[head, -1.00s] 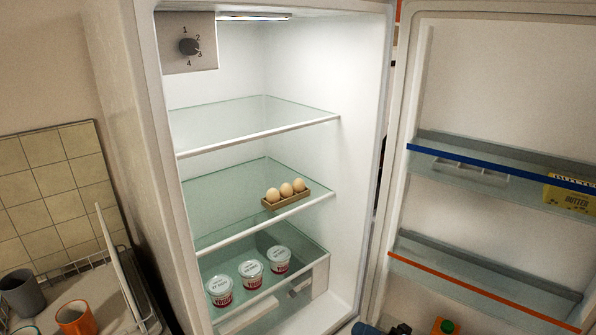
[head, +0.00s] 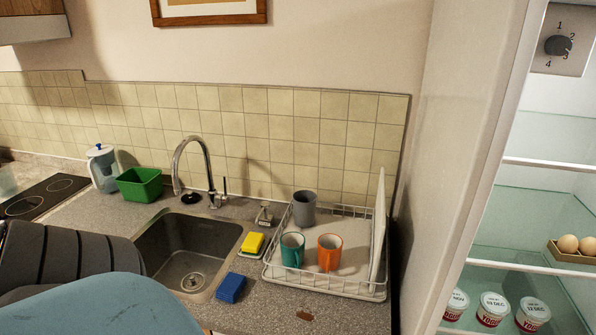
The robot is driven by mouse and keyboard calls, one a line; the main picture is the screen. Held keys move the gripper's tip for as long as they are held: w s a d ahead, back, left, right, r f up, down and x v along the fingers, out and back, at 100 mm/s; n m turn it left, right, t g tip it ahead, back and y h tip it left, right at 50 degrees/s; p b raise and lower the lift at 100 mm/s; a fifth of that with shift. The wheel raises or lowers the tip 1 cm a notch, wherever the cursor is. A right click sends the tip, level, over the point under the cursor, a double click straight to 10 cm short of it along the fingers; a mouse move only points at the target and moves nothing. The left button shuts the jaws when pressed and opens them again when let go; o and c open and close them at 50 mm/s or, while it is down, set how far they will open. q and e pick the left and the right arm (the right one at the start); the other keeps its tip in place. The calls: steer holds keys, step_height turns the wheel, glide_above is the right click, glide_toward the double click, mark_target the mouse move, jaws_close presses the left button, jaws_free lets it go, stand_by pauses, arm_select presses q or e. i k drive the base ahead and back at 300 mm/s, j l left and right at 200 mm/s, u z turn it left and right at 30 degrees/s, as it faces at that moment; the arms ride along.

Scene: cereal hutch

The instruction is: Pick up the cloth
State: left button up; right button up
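No spread or hanging cloth is clearly visible in the head view. A small dark blue block-like item (head: 231,288) lies on the counter at the sink's front right corner; I cannot tell whether it is a folded cloth or a sponge. A yellow block-like item (head: 253,242) lies on a small pale dish to the right of the sink. Neither of my grippers is in view.
The sink (head: 185,262) has a tall faucet (head: 207,165). A dish rack (head: 330,288) holds a teal mug (head: 292,250), an orange mug (head: 330,252), a grey cup (head: 304,209) and an upright white board (head: 378,230). The fridge (head: 460,150) stands at right. Large shapes block the lower left.

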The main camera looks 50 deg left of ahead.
mark_target(233, 284)
steer(key=u, duration=2.15)
